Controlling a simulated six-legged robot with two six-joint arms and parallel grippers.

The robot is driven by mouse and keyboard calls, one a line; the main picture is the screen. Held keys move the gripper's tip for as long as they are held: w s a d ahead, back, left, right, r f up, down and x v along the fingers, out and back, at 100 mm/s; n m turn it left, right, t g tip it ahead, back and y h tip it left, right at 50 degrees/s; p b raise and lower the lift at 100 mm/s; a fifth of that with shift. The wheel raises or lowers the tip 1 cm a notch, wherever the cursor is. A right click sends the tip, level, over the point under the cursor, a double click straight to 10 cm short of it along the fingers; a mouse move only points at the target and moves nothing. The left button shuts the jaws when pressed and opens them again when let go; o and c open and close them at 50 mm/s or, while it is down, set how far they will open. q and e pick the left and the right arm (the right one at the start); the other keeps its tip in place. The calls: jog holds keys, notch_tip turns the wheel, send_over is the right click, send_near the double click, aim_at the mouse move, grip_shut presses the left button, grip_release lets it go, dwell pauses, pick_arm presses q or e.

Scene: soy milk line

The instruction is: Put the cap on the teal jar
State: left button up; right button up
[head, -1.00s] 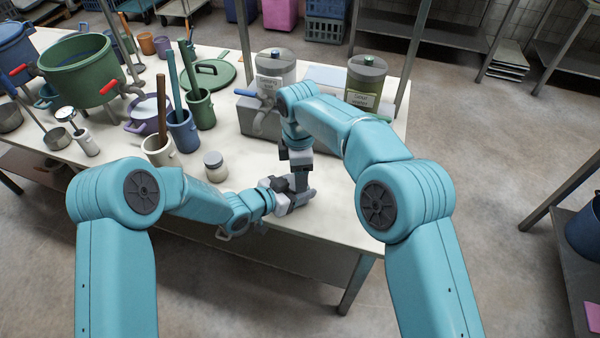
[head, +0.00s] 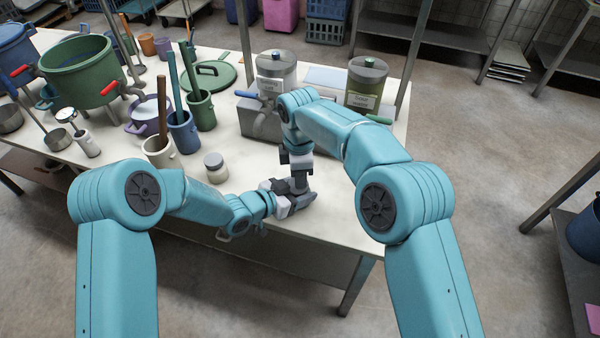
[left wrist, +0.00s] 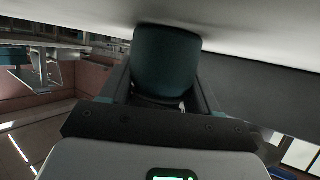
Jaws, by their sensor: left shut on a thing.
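The teal jar (left wrist: 165,62) fills the middle of the left wrist view as a dark teal, rounded body. My left gripper (left wrist: 163,92) is shut on it, with one finger on each side. The jar looks close to the white table surface, but I cannot tell whether it touches. In the head view my left gripper (head: 287,200) is low over the table's front part, and the jar is hidden there. My right gripper (head: 300,190) points down right beside it, and its fingers are hard to make out. I cannot see the cap in either view.
A small pale jar with a grey lid (head: 215,167) stands left of my grippers on the white table (head: 330,215). Behind are a grey block unit (head: 262,122) and two lidded canisters. Pots and tool-filled mugs crowd the left side. The table's front edge is close.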

pick_arm(q)
jog(key=shift+r, duration=0.15)
pick_arm(e)
jog(key=shift+s+f, duration=0.1)
jog(key=shift+f, duration=0.05)
jog(key=shift+r, duration=2.1)
pick_arm(q)
jog(key=o, duration=1.6)
jog(key=shift+a, duration=0.1)
jog(key=shift+s+a, duration=0.15)
jog(key=shift+a, duration=0.05)
pick_arm(e)
jog(key=shift+f, duration=0.1)
pick_arm(q)
jog(key=v, duration=1.5)
jog(key=shift+s+a, duration=0.25)
pick_arm(e)
jog(key=shift+f, duration=0.1)
pick_arm(q)
jog(key=shift+r, duration=0.1)
